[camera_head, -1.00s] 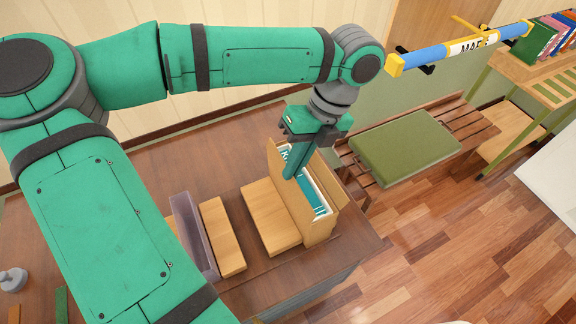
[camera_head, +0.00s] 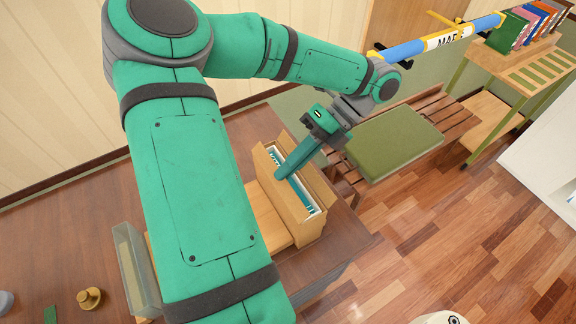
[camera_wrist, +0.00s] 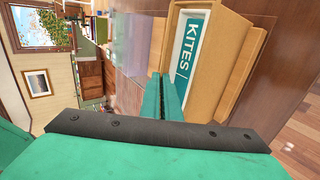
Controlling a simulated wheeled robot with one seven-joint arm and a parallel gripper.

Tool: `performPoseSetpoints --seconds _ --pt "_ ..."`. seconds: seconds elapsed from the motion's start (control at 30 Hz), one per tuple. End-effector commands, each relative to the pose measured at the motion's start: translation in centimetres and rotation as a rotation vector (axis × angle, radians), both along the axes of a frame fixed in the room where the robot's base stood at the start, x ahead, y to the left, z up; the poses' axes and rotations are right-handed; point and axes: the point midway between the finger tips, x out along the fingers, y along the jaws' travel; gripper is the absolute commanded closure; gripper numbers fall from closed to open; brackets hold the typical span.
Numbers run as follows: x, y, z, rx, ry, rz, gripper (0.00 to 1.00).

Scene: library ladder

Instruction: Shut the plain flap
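A tan open-topped box (camera_head: 285,205) stands on the brown table, with white and teal contents (camera_head: 309,208) in it. A plain tan flap (camera_head: 319,183) stands up along its right side. It also shows in the wrist view (camera_wrist: 246,72), beside a panel lettered KITES (camera_wrist: 192,45). My gripper (camera_head: 281,172) reaches down from the upper right, its fingertips over the box opening. In the wrist view its two fingers (camera_wrist: 163,82) lie close together with nothing visible between them. I cannot tell whether they touch the box. My arm hides part of the table and box surroundings.
A clear grey tray (camera_head: 132,270) and a brass-coloured knob (camera_head: 90,298) are on the table at left. A bench with a green cushion (camera_head: 395,142) stands beyond the table. A blue and yellow bar (camera_head: 405,50) is above it.

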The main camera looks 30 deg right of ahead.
Motion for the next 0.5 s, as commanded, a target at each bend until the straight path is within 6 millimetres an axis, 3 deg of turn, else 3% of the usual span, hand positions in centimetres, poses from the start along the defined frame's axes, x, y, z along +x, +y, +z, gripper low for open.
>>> performPoseSetpoints --seconds 0.3,0.4,0.5 --pt "-0.04 -0.06 -0.07 -0.001 0.002 0.0 1.0" --pt "-0.04 -0.05 -0.06 -0.001 0.002 0.0 0.78" --pt "-0.03 -0.04 -0.05 -0.001 0.001 0.0 0.78"
